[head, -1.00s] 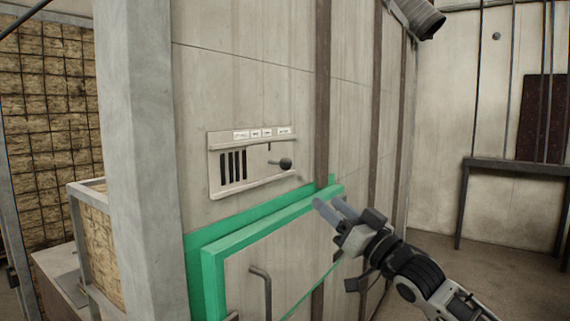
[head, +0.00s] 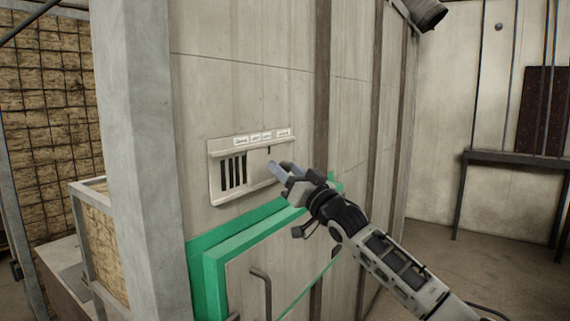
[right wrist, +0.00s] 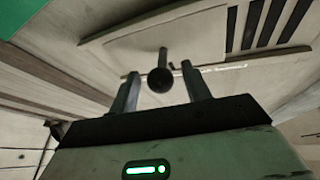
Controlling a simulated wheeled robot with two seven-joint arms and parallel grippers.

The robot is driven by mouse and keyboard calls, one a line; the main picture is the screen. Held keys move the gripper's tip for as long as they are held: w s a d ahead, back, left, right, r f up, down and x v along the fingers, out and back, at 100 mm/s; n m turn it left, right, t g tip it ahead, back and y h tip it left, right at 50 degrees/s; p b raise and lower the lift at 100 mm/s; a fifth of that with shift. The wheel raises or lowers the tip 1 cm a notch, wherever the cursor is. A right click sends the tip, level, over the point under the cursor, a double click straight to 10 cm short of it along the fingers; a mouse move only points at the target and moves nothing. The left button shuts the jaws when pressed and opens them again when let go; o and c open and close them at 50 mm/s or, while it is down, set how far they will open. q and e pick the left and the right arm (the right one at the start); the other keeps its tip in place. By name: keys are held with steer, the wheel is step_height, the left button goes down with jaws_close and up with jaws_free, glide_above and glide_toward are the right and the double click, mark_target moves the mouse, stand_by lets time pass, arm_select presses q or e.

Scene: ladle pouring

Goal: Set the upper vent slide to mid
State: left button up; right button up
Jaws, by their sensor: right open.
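The upper vent slide is on a pale panel (head: 215,190) fixed to the wall, with dark vertical slots (head: 233,172) at its left and small white labels along its top. The slide's dark round knob (right wrist: 160,80) shows on a short stem in the right wrist view. In the head view my right gripper (head: 280,169) hides the knob. My right gripper is open at the panel's right side. In the right wrist view its two fingers stand either side of the knob, with gaps visible; contact does not show. My left gripper is not in view.
A green-framed door (head: 215,262) with a bar handle (head: 262,290) is below the panel. A grey post (head: 140,150) stands at the left, near a crate (head: 105,245). A dark bench (head: 510,162) is at the far right, beyond open floor.

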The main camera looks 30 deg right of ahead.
mark_target(262, 160)
steer(key=shift+w+r, duration=0.2)
steer(key=shift+w, duration=0.25)
jaws_close()
steer(key=a, duration=0.1)
steer(key=s+a, duration=0.1)
steer(key=a, duration=0.1)
steer(key=shift+s+a, duration=0.1)
steer(key=shift+s, duration=0.05)
steer(key=shift+s+a, duration=0.2)
steer(key=shift+a, duration=0.2)
steer(key=shift+d, duration=0.1)
jaws_free()
